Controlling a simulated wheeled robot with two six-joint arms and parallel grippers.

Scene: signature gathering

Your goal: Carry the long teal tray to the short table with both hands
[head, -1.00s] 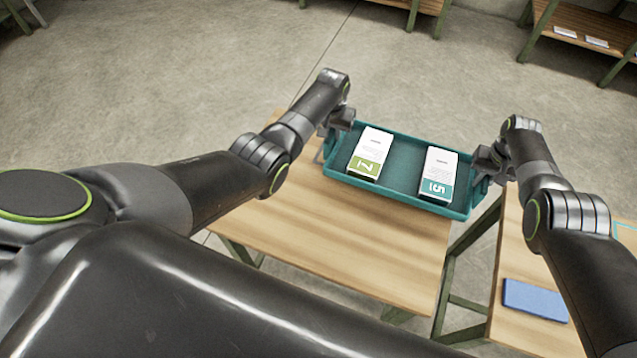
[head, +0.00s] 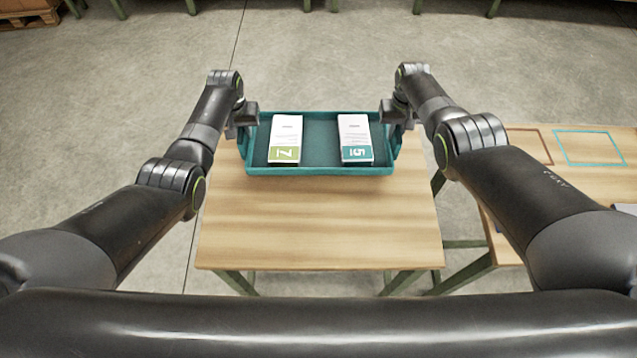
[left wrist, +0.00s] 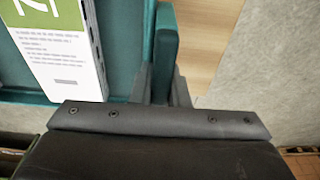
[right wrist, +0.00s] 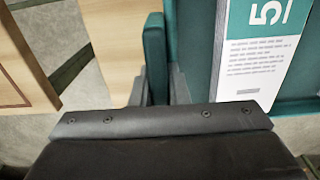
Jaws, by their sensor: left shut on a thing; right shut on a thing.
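The long teal tray (head: 320,171) is at the far end of a wooden table (head: 320,225) in the head view. I cannot tell whether it touches the tabletop. A booklet with a green 7 label (head: 286,138) lies in its left part, and one with a teal 5 label (head: 355,138) in its right part.
A second wooden table (head: 510,230) stands to the right, with a teal outlined rectangle (head: 590,147) and a brown outlined one on its top. Grey concrete floor (head: 320,60) lies open beyond the tray. Furniture legs and a pallet (head: 28,14) show at the back.

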